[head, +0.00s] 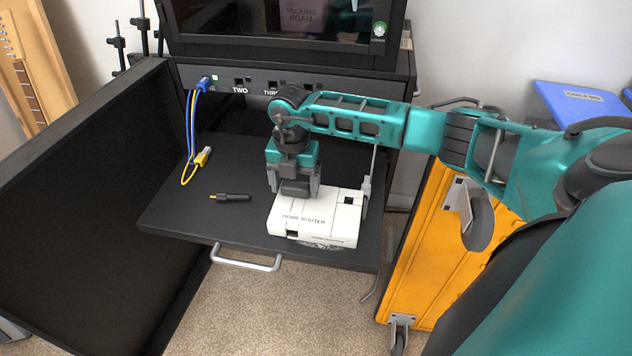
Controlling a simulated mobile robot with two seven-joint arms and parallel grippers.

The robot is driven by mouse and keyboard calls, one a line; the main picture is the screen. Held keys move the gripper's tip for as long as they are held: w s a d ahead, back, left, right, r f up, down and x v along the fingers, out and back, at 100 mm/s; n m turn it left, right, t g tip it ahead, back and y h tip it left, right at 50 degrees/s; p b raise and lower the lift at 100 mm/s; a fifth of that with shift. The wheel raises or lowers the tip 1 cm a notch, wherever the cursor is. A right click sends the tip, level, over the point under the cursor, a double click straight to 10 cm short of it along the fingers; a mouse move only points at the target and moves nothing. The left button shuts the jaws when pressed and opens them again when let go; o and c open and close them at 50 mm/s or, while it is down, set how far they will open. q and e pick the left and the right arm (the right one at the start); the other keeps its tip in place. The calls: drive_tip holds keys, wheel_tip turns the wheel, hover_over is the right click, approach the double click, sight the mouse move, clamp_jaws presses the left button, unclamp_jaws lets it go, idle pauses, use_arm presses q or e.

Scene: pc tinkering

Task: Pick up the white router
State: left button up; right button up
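The white router (318,216), marked "HOME ROUTER", lies flat on the black pull-out shelf (180,213), near its front right part. My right gripper (294,192) points down over the router's back left part. Its two grey fingers are spread apart and look empty. The gripper hides the router's back left corner, and I cannot tell whether the fingertips touch the router. My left gripper is not in view.
A dark pen-like tool (232,197) and blue and yellow cables (191,135) are left of the router. A black door panel (85,205) stands open at left. The shelf's front left is clear.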

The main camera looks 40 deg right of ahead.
drive_tip(key=c, duration=1.3)
drive_tip(key=shift+c, duration=0.6)
drive_tip(key=shift+r, duration=0.15)
